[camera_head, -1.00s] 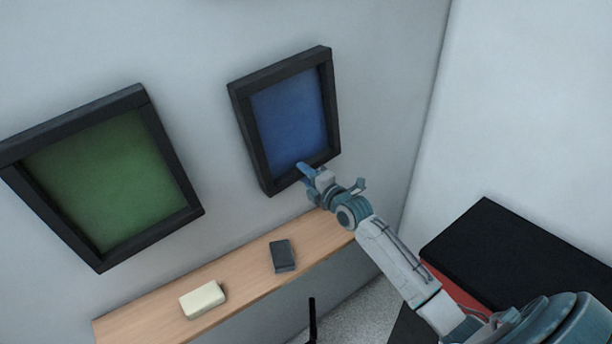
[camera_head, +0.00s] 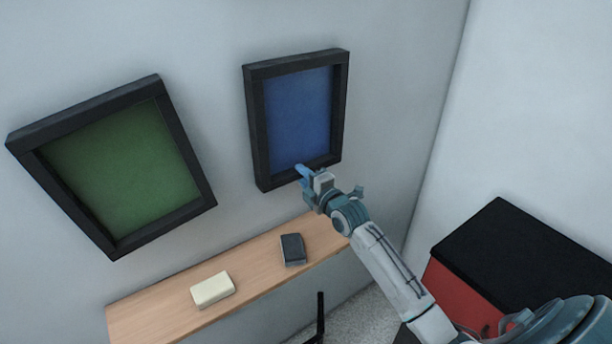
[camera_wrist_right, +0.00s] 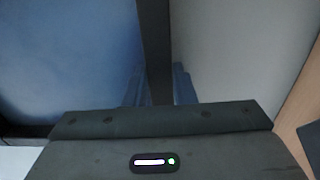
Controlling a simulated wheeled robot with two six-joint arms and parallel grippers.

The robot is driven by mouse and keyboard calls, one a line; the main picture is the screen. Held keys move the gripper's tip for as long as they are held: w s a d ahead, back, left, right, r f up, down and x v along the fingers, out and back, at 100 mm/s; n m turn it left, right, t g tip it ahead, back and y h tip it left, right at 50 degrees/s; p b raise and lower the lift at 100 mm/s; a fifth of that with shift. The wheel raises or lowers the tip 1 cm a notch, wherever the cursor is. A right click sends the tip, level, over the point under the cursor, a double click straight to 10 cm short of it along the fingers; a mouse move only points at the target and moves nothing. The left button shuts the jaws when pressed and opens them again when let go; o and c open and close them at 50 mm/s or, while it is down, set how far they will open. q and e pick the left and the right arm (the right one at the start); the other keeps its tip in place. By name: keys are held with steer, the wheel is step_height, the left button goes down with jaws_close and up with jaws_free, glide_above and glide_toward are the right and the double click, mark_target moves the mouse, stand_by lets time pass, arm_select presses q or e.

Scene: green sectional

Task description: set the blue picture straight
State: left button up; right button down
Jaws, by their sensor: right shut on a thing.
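The blue picture (camera_head: 298,118) hangs on the wall in a thick black frame. Its sides look close to upright, in line with the wall corner. My right gripper (camera_head: 307,174) is at the bottom bar of this frame and is shut on it. In the right wrist view the dark frame bar (camera_wrist_right: 155,50) runs between the two blue fingers (camera_wrist_right: 160,85), with blue picture on its left and pale wall on its right. The fingers hide a small part of the bottom bar in the head view. My left gripper is not in view.
A green picture (camera_head: 122,165) in a black frame hangs to the left. A wooden shelf (camera_head: 160,313) below holds a cream block (camera_head: 212,289) and a dark box (camera_head: 292,249). A black-topped red cabinet (camera_head: 520,245) stands at the right, by the wall corner.

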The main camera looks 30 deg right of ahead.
steer(key=c, duration=1.2)
jaws_free()
steer(key=s+b, duration=0.2)
steer(key=s, duration=0.9)
steer(key=shift+d, duration=0.45)
